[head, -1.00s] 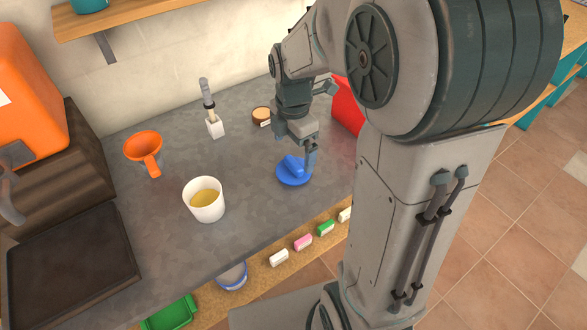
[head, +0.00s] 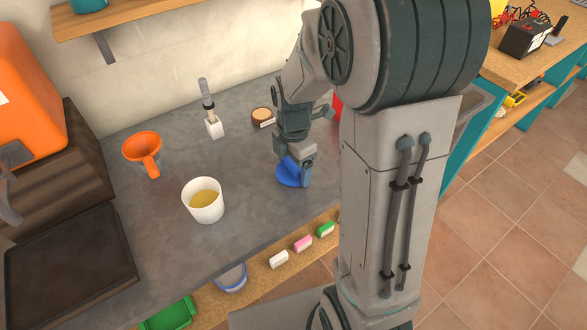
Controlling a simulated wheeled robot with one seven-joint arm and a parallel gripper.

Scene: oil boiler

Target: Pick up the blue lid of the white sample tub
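The blue lid (head: 288,178) lies on the grey worktop, and its raised handle is largely hidden by my gripper. The white sample tub (head: 203,207) stands open to the left of the lid, with yellowish contents inside. My gripper (head: 296,177) points down right at the lid, with a finger beside its right part. The other finger is hidden or too small to make out, so I cannot tell whether the fingers are closed on the handle.
An orange funnel (head: 143,148), a brush-like tool (head: 211,115) and a small round brown-topped container (head: 262,116) stand further back on the worktop (head: 170,245). A red object (head: 337,106) is partly hidden behind my arm. The worktop between tub and lid is clear.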

